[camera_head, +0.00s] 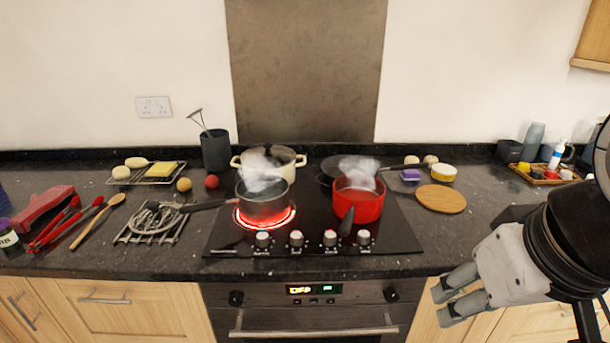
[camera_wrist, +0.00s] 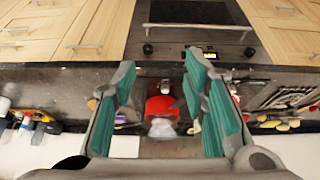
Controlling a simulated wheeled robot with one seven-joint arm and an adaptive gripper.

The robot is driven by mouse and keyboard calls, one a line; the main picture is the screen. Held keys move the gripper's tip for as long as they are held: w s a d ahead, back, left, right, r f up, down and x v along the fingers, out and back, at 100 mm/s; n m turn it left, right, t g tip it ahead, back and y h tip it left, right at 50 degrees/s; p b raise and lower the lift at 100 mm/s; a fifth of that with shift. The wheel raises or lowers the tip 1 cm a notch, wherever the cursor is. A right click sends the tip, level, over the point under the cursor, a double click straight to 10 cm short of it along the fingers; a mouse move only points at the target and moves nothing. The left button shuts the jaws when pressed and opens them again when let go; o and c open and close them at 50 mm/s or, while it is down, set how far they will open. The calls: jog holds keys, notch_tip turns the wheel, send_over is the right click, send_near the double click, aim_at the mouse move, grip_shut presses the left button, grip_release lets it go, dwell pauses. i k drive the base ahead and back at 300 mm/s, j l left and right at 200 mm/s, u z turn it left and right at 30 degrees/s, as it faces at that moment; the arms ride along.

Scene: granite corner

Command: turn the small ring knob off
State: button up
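Several knobs stand in a row along the front of the black glass hob (camera_head: 395,240): the far-left knob (camera_head: 263,240), the second knob (camera_head: 296,238), the third knob (camera_head: 330,238) and the far-right knob (camera_head: 364,237). I cannot tell which one serves the small ring. The front-left ring (camera_head: 240,222) glows red under a steaming dark pan (camera_head: 262,206). My gripper (camera_head: 442,303) is open and empty, in front of the counter, right of the hob and apart from the knobs. In the wrist view its fingers (camera_wrist: 160,75) are spread, with the red pot between them.
A steaming red pot (camera_head: 358,205) stands front right on the hob, its dark handle pointing towards the knobs. A cream pot (camera_head: 285,158) and a dark pan (camera_head: 335,166) stand behind. A round board (camera_head: 441,199) lies to the right. The counter's right front is clear.

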aim_at(329, 239)
jog(key=i+l+u, duration=0.35)
jog(key=i+l, duration=0.5)
